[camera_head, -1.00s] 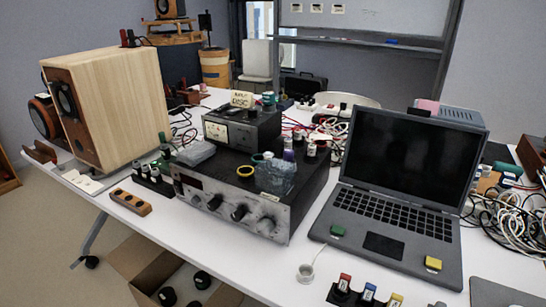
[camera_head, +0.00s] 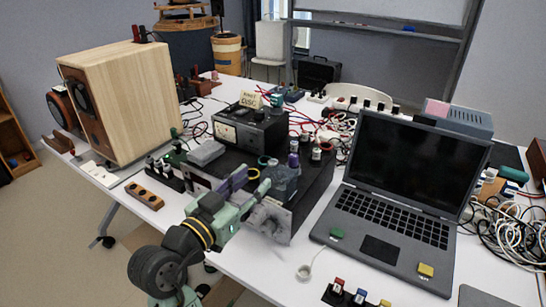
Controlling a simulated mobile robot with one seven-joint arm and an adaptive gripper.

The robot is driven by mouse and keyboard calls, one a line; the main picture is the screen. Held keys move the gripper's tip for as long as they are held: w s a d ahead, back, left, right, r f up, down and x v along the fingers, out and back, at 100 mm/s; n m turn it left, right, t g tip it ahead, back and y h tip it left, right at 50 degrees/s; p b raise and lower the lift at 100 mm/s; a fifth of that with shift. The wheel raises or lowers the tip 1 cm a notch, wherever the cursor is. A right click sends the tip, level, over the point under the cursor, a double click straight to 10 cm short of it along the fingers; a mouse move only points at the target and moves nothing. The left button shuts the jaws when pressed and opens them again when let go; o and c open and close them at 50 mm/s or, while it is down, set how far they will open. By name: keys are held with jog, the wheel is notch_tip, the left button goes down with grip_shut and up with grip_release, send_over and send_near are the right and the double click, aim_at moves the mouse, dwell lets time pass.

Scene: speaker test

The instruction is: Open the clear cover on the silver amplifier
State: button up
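The silver amplifier (camera_head: 271,221) stands near the front of the white table, with a dark top and a silver knobbed front panel. My arm covers much of that panel. A grey see-through piece (camera_head: 284,181), which looks like the clear cover, sits at the amplifier's front right top edge. It looks closed, though its hinge cannot be made out. My gripper (camera_head: 251,184) is in front of the amplifier, just left of this piece. Its fingers look apart with nothing between them. I cannot tell whether a fingertip touches the cover.
A wooden speaker (camera_head: 135,100) is at left and an open laptop (camera_head: 410,170) close at right. A wooden block with dark holes (camera_head: 145,195) lies at the front left. Loose cables (camera_head: 508,222) crowd the right edge.

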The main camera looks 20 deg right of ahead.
aim_at(271, 163)
jog(key=p+x, duration=0.2)
jog(key=x, duration=0.7)
jog(key=shift+w+d+p, duration=0.1)
jog(key=shift+w+p, duration=0.1)
jog(key=shift+p, duration=0.15)
grip_shut()
dwell(0.4)
